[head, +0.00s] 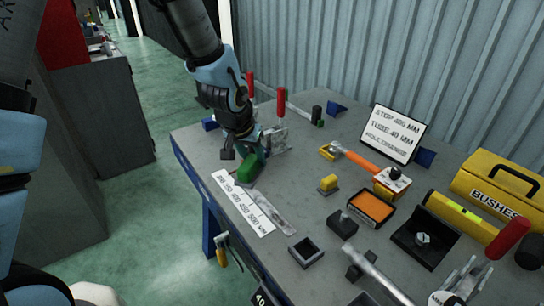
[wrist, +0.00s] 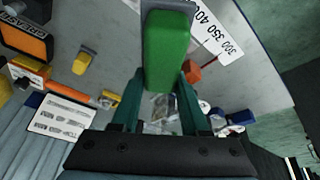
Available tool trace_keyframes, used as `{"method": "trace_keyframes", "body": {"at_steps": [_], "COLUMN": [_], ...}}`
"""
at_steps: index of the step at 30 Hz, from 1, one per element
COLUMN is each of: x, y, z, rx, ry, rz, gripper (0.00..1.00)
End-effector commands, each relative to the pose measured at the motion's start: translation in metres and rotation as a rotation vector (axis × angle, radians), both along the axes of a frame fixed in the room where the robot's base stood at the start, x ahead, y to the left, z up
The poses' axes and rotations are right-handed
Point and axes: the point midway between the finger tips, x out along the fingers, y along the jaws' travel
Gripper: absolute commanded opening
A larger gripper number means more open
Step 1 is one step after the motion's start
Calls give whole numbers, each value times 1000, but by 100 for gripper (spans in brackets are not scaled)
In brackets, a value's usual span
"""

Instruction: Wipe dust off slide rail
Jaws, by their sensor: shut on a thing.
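My gripper (head: 246,156) is shut on a green block (head: 249,169), low over the table near its left edge. In the wrist view, the green block (wrist: 167,52) sits between the two dark green fingers of my gripper (wrist: 160,80), with a grey piece (wrist: 172,8) at its far end. A flat grey metal strip (head: 273,213), which looks like the slide rail, lies beside a white scale with printed numbers (head: 241,201). The block is near the strip's far end; whether it touches anything is unclear. I cannot make out dust.
Red-handled clamps (head: 281,101) stand behind my gripper. Right of the strip are a yellow block (head: 328,183), a dark open box (head: 306,251), an orange-topped tray (head: 371,206) and an orange-handled hammer (head: 360,160). A sign (head: 394,134) stands at the back.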

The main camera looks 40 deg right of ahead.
Motion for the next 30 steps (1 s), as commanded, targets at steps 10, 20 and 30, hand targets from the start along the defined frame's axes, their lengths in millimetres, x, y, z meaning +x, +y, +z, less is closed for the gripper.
{"method": "trace_keyframes", "body": {"at_steps": [10, 20, 30], "x": [-42, -42, -42], "y": [-32, -31, -32], "z": [10, -22, -37], "rx": [-23, -21, -23], "ry": [-13, -12, -12], "rz": [-104, -103, -102], "gripper": [0, 0, 0]}}
